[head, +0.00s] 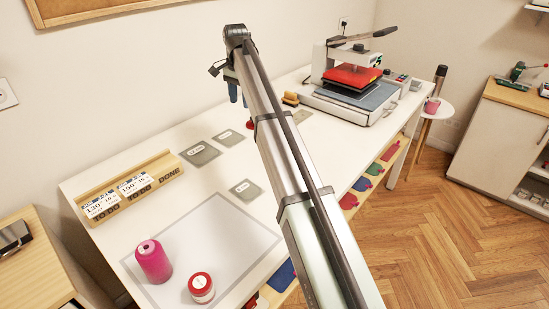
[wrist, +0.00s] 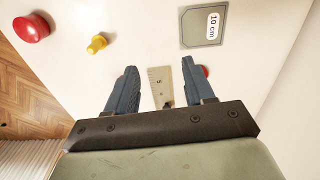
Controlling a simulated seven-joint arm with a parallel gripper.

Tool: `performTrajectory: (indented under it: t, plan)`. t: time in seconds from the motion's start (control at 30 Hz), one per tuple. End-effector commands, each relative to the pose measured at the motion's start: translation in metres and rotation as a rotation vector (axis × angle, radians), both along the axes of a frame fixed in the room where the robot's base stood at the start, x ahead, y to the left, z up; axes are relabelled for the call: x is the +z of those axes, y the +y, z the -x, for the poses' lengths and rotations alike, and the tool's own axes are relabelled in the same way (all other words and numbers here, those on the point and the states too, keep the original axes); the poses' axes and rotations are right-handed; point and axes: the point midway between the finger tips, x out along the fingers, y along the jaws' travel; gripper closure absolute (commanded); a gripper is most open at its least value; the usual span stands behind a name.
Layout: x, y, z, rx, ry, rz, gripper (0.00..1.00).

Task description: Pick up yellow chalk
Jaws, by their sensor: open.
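A small yellow knobbed piece (wrist: 97,43), the only bright yellow thing in the wrist view and likely the chalk, lies on the white tabletop up and left of my gripper. It is apart from the fingers. I cannot make it out clearly in the head view. My gripper (wrist: 159,68) is open, its two blue fingers spread above the table. Nothing is gripped; a beige ruler-like piece marked 5 (wrist: 160,87) shows between the fingers. In the head view my gripper (head: 238,98) hangs over the back of the table, partly hidden by my arm.
A red knob (wrist: 30,27) lies left of the yellow piece. A grey 10 cm card (wrist: 203,25) lies nearby. A heat press (head: 350,85) stands at the table's far right; a pink spool (head: 153,261) stands in front.

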Motion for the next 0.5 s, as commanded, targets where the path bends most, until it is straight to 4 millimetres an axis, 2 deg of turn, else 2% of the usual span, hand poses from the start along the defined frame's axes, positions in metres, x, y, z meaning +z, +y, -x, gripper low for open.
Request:
performTrajectory:
  t: [0.03, 0.1, 0.23, 0.3, 0.5]
  plan:
    - [-0.003, -0.021, 0.006, -0.035, 0.0, 0.0, 0.47]
    - [-0.006, -0.044, 0.012, -0.084, 0.0, 0.0, 0.47]
    - [-0.013, -0.082, 0.028, -0.191, 0.001, -0.001, 0.47]
    - [-0.018, -0.1, 0.043, -0.27, 0.001, -0.002, 0.47]
    - [-0.03, -0.105, 0.079, -0.479, 0.004, -0.004, 0.47]
